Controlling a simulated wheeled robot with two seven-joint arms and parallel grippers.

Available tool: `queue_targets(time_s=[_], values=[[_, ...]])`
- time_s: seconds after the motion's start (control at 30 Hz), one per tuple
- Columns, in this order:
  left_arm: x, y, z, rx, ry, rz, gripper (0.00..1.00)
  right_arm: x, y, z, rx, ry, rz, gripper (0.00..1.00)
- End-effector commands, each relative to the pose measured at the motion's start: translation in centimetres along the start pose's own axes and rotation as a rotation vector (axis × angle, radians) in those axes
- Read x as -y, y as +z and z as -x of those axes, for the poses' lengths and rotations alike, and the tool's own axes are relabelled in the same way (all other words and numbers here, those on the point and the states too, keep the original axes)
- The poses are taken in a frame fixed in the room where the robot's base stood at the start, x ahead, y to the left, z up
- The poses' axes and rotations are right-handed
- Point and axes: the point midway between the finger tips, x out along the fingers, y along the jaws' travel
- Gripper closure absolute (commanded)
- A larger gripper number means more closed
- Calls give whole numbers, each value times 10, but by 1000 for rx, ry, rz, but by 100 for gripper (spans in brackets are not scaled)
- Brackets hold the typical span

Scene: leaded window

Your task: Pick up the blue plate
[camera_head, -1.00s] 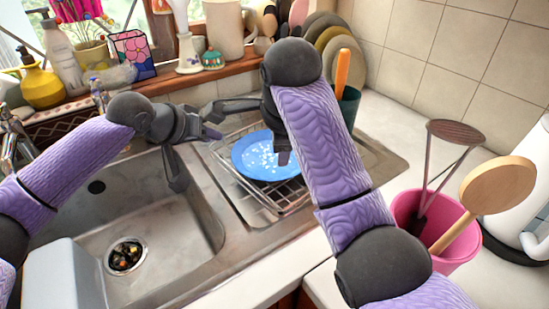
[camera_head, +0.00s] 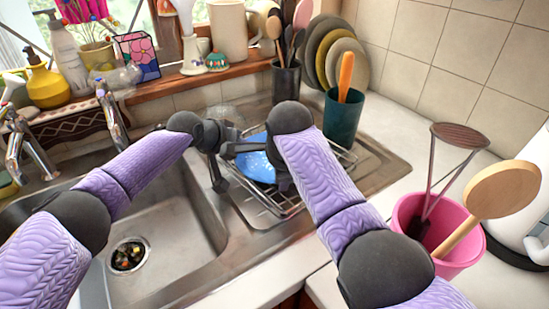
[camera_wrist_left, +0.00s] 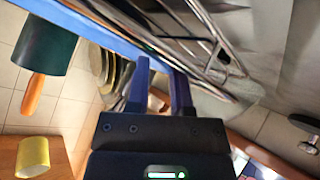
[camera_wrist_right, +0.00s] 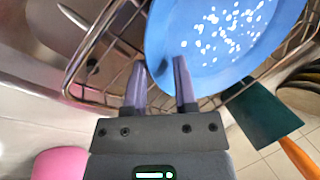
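The blue plate (camera_head: 256,167), with white spots, leans in the wire dish rack (camera_head: 290,203) beside the sink. My left gripper (camera_head: 236,168) is at its left side, and my right gripper (camera_head: 281,172) is at its right side, partly hidden by my arm. In the left wrist view the plate (camera_wrist_left: 85,27) is a thin blue strip crossing at the spread fingertips (camera_wrist_left: 161,72); I cannot tell whether they touch it. In the right wrist view the plate (camera_wrist_right: 215,45) fills the top, and its rim runs between the spread fingertips (camera_wrist_right: 159,65). Contact is unclear.
A dark green cup (camera_head: 343,117) with an orange-handled utensil stands behind the rack. A pink pot (camera_head: 440,235) of utensils is at right. The sink (camera_head: 165,215) lies to the left. Several plates (camera_head: 338,58) stand at the back by the wall.

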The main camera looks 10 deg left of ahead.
Motion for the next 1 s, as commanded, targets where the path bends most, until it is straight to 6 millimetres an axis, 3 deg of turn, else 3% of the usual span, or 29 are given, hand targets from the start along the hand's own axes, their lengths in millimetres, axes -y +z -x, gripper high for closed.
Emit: queue_targets(time_s=[0.3, 0.43, 0.47, 1.0], values=[[0, 0, -2, 0, -1, -1, 73, 0, 0, -2, 0, -1, 0, 65], [0, 0, -2, 1, -1, -1, 100, 0, 0, -2, 1, -1, 0, 92], [0, 0, -2, 1, -1, -1, 100, 0, 0, -2, 1, -1, 0, 99], [1, 1, -2, 2, -2, -2, 100, 0, 0, -2, 0, -1, 1, 100]])
